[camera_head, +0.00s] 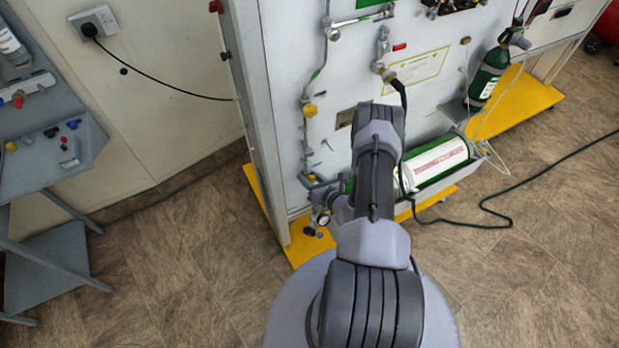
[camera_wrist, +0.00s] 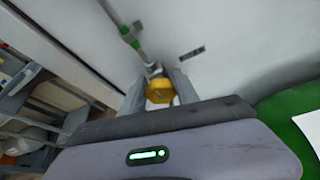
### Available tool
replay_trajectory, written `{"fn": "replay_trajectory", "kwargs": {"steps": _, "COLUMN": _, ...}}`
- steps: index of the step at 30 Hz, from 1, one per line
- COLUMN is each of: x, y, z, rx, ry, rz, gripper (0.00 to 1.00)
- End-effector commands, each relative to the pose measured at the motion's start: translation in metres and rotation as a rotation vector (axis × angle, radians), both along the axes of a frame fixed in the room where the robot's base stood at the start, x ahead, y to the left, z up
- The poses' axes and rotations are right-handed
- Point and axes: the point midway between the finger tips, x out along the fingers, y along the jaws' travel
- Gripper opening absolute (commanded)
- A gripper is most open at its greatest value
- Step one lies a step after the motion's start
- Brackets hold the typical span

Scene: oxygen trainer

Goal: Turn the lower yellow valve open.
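In the wrist view a yellow valve (camera_wrist: 160,91) sits at the lower end of a pipe with green bands. My gripper (camera_wrist: 159,82) is open, with one finger on each side of the valve. I cannot tell whether either finger touches it. In the head view a yellow valve (camera_head: 310,111) shows on the pipe at the panel's left side. My arm covers part of the panel below and to its right, and my fingers cannot be made out there. I cannot tell if both views show the same valve.
A green and white cylinder (camera_head: 440,158) lies low along the panel, right of my arm. A smaller green cylinder (camera_head: 488,76) stands farther right. A black cable (camera_head: 490,207) runs over the floor. A grey stand (camera_head: 55,150) is at the left, with clear floor (camera_head: 165,260) between.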

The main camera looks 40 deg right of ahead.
Motion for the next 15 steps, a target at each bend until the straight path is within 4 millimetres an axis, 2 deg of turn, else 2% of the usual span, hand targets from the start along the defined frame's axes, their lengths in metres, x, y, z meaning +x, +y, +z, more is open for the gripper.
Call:
{"fn": "replay_trajectory", "kwargs": {"steps": 1, "x": -0.0001, "y": 0.0, "z": 0.0, "rx": 0.0, "ry": 0.0, "rz": 0.0, "gripper": 0.26}}
{"fn": "replay_trajectory", "kwargs": {"steps": 5, "x": -0.0002, "y": 0.0001, "z": 0.0, "rx": 0.0, "ry": 0.0, "rz": 0.0, "gripper": 0.0}}
{"fn": "replay_trajectory", "kwargs": {"steps": 9, "x": 0.0001, "y": 0.0014, "z": 0.0005, "rx": -0.039, "ry": 0.01, "rz": 0.002, "gripper": 0.0}}
{"fn": "replay_trajectory", "kwargs": {"steps": 15, "x": 0.0005, "y": 0.0027, "z": 0.0006, "rx": -0.306, "ry": 0.074, "rz": 0.002, "gripper": 0.0}}
